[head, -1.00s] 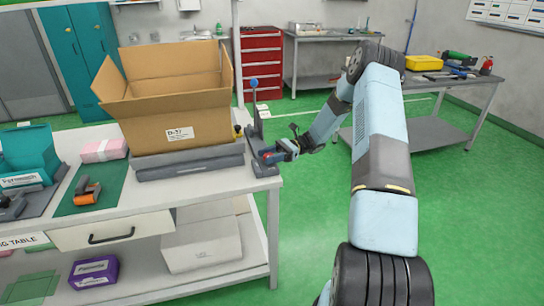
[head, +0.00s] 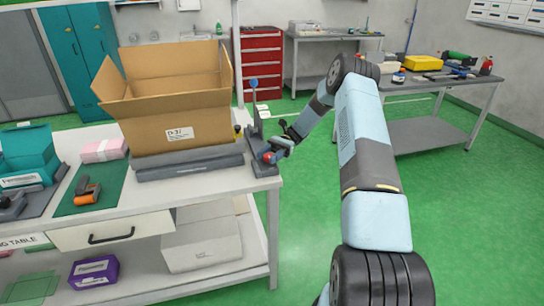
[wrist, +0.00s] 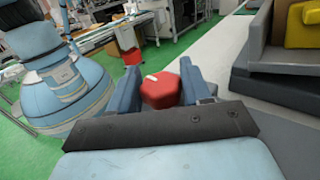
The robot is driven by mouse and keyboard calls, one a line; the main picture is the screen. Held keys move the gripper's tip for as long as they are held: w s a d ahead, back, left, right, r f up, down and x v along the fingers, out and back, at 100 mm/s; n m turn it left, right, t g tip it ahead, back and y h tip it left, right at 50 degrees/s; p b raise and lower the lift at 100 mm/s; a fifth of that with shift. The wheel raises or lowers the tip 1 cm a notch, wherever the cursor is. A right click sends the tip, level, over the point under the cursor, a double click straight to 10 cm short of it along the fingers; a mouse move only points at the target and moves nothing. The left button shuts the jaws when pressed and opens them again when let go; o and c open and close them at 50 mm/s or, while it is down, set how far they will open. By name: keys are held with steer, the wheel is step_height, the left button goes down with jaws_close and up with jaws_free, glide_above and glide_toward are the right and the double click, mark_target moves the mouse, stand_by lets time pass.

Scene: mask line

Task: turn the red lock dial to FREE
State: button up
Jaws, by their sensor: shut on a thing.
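The red lock dial (wrist: 160,92) sits between the two fingers of my gripper (wrist: 162,84) in the wrist view. A short white mark shows on its top, toward the upper left. My gripper is shut on the dial. In the head view the dial (head: 267,157) is a small red spot at the table's right end, on a dark grey base (head: 263,170), with my gripper (head: 271,154) reaching it from the right. An upright lever with a blue knob (head: 253,83) stands behind it. No FREE lettering is readable.
An open cardboard box (head: 165,115) stands on grey slabs (head: 190,163) left of the dial. The white table's (head: 200,196) right edge is close by. Green floor (head: 310,220) is clear to the right. A side bench (head: 480,90) with tools stands farther back.

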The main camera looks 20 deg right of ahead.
steer(key=o, duration=0.9)
steer(key=shift+o, duration=0.2)
steer(key=shift+w+d, duration=0.1)
steer(key=shift+w, duration=0.05)
steer(key=v, duration=1.1)
steer(key=shift+f, duration=0.25)
steer(key=shift+v, duration=1.3)
steer(key=shift+r, duration=0.15)
